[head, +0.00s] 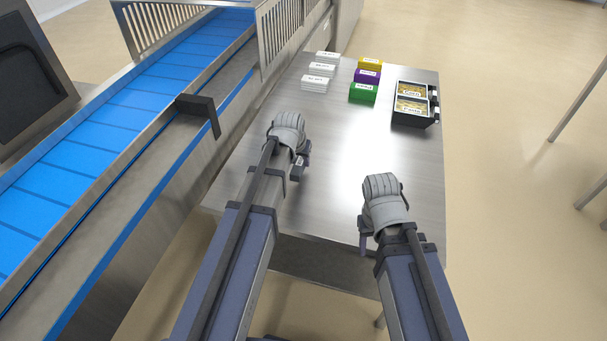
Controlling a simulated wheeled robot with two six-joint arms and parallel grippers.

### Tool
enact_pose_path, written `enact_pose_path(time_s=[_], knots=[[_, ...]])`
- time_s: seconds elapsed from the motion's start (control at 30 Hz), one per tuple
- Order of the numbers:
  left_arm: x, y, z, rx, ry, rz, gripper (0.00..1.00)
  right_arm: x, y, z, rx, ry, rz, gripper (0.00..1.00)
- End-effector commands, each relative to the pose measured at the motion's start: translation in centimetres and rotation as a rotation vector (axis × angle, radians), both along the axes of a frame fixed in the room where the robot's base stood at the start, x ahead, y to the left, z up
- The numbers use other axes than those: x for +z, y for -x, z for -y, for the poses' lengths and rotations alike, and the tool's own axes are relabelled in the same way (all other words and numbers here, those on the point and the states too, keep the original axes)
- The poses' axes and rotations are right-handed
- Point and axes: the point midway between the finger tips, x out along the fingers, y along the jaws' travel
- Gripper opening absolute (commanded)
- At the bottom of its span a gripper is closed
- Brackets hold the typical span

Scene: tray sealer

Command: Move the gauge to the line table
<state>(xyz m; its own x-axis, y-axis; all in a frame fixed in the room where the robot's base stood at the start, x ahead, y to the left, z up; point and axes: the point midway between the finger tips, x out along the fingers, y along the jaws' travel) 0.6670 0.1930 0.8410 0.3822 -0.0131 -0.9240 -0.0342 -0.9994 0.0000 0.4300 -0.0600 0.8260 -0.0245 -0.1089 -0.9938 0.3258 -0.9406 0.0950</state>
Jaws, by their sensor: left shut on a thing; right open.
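My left gripper (288,128) is over the left part of the steel table (415,185). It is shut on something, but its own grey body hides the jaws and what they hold. My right gripper (382,190) is open over the front right part of the same table, with its fingertips mostly hidden. I cannot make out a gauge clearly anywhere in this view. I cannot tell from here whether the table is the line table.
White stacks (316,84) and yellow, purple and green stacks (362,93) stand at the table's back. A black tray (413,121) with labelled compartments sits at the right edge. A blue conveyor (110,128) with a black bracket (200,105) runs along the left. The table's middle is clear.

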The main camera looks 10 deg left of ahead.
Motion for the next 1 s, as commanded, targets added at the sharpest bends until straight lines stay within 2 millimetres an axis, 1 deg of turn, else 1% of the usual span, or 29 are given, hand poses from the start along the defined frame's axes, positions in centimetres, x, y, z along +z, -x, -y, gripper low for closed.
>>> enact_pose_path(time_s=[0.03,0.1,0.27,0.33,0.63,1.0], knots=[[-1.4,0.0,0.0,0.000,0.000,0.000,0.00,-1.4,0.0,0.0,0.000,0.000,0.000,0.50],[-1.7,0.0,0.0,0.000,0.000,0.000,0.00,-1.7,0.0,0.0,0.000,0.000,0.000,0.50],[-1.5,0.0,0.0,0.000,0.000,0.000,0.00,-1.5,0.0,0.0,0.000,0.000,0.000,0.50],[-1.9,0.0,0.0,0.000,0.000,0.000,0.00,-1.9,0.0,0.0,0.000,0.000,0.000,0.50],[-5.3,0.0,0.0,0.000,0.000,0.000,0.00,-5.3,0.0,0.0,0.001,0.000,0.000,0.50],[-5.3,0.0,0.0,0.000,0.000,0.000,0.00,-5.3,0.0,0.0,0.001,0.000,0.000,0.50]])
